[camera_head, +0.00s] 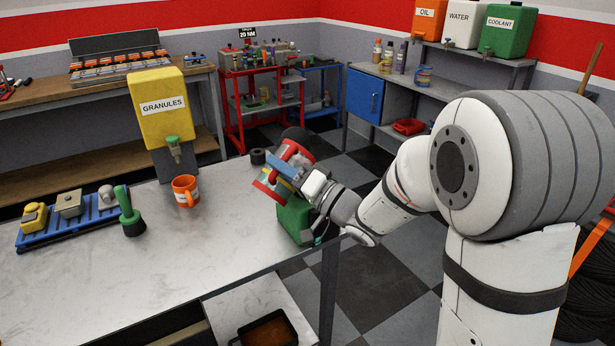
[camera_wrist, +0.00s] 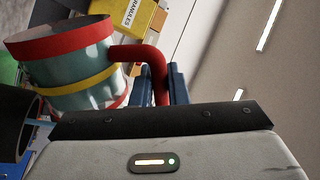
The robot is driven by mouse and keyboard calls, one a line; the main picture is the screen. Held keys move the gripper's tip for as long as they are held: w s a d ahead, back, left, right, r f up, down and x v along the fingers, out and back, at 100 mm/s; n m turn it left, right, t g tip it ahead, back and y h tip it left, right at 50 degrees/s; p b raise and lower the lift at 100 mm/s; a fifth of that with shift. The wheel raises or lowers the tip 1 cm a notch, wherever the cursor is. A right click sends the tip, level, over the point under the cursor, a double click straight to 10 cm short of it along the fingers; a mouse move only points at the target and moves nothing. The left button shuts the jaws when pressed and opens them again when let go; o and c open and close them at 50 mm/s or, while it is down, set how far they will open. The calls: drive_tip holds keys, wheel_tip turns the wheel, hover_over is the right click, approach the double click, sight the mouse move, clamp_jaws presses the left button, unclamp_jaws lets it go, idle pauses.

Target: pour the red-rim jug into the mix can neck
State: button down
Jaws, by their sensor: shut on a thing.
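The red-rim jug (camera_head: 270,193) is held in the air above the right end of the metal bench and is strongly tilted in the head view. In the wrist view the jug (camera_wrist: 75,75) shows a grey body, yellow band and red handle. My gripper (camera_head: 284,167) is shut on that handle; its blue fingers (camera_wrist: 172,85) stand on either side of it. A green can (camera_head: 294,220), apparently the mix can, stands below and beside the jug at the bench edge. Its neck is hidden behind the jug and gripper. No flow from the jug is visible.
An orange mug (camera_head: 186,191) stands beneath the yellow granules dispenser (camera_head: 162,106). A blue tray (camera_head: 70,228) with several parts and a green-handled tool (camera_head: 130,215) are at left. A black ring (camera_head: 258,156) lies behind the jug. The bench front (camera_head: 170,270) is clear.

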drive_tip(key=shift+w+d+r+m+t+p, duration=0.15)
drive_tip(key=shift+w+m+t+p, duration=0.1)
drive_tip(key=shift+m+p, duration=0.25)
drive_tip(key=shift+w+d+r+m+t+p, duration=0.15)
drive_tip(key=shift+m+t+p, duration=0.1)
drive_tip(key=shift+m+p, duration=0.25)
idle(4.2)
drive_tip(key=shift+w+d+r+m+t+p, duration=0.3)
drive_tip(key=shift+r+m+p, duration=0.1)
drive_tip(key=shift+m+p, duration=0.35)
idle(2.1)
